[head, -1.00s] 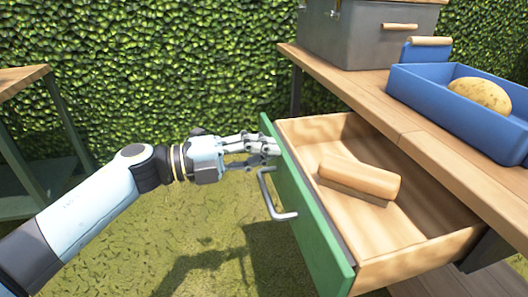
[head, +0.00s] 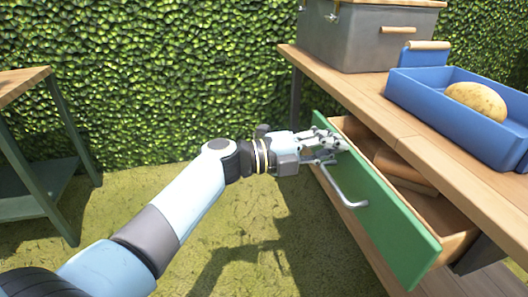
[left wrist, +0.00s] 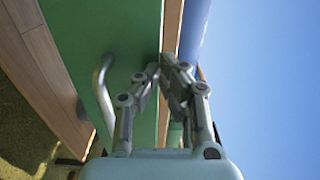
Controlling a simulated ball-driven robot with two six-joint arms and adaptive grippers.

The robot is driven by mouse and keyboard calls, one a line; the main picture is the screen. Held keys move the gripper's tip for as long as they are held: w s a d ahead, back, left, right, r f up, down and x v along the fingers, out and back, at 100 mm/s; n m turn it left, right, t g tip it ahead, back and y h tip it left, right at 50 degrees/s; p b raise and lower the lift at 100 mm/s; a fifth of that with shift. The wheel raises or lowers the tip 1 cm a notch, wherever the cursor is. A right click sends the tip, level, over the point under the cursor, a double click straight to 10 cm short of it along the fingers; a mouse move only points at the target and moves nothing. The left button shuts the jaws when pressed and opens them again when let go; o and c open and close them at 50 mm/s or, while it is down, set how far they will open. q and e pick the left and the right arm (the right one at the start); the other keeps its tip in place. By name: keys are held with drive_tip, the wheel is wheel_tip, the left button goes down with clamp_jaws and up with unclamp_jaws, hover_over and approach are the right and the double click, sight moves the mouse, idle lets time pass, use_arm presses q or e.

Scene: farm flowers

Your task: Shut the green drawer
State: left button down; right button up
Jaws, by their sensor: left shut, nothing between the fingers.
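The green drawer (head: 385,215) hangs under the wooden table and is still partly open, with its wooden inside showing. A metal handle (head: 345,188) is on its green front. My left gripper (head: 340,147) is shut and empty, with its fingertips at the upper part of the drawer front, beyond the handle. In the left wrist view the shut fingers (left wrist: 163,72) lie over the green front (left wrist: 120,30), beside the handle (left wrist: 101,95). I cannot tell for sure whether they touch it. A wooden block (head: 405,170) lies inside the drawer, partly hidden by the tabletop. My right gripper is not in view.
On the wooden tabletop (head: 400,135) stand a blue tray (head: 440,115) with a potato (head: 477,101) and a grey box (head: 365,42). Another table (head: 35,205) stands at the left. A hedge closes off the back. The grass before the drawer is free.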

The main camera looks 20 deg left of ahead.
sight(351, 143)
use_arm(q)
drive_tip(key=shift+x, duration=2.25)
